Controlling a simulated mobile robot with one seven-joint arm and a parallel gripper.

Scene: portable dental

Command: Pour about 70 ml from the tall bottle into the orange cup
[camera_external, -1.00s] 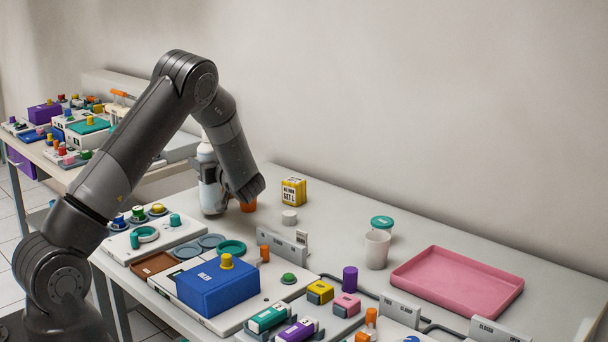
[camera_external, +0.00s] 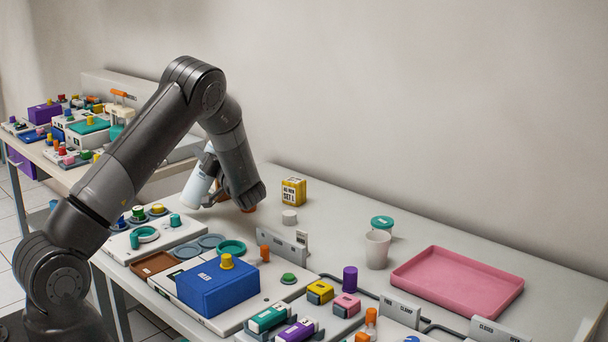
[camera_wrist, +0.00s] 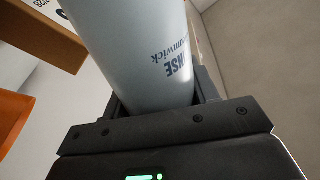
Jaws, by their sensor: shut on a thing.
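The tall bottle (camera_external: 200,182) is white and tilted, its top leaning right toward my forearm. My gripper (camera_wrist: 150,98) is shut around the bottle, whose pale side with dark lettering fills the middle of the wrist view (camera_wrist: 140,45). The orange cup (camera_external: 249,209) shows only as a small sliver below my wrist. An orange surface, likely the cup, is at the left edge of the wrist view (camera_wrist: 14,115). The liquid and the bottle's mouth are hidden.
A yellow box (camera_external: 293,191) and a small white lid (camera_external: 289,216) stand right of the cup. A white cup (camera_external: 377,249) and a pink tray (camera_external: 456,280) are farther right. A board with green and grey rings (camera_external: 230,248) and a blue box (camera_external: 217,287) lies in front.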

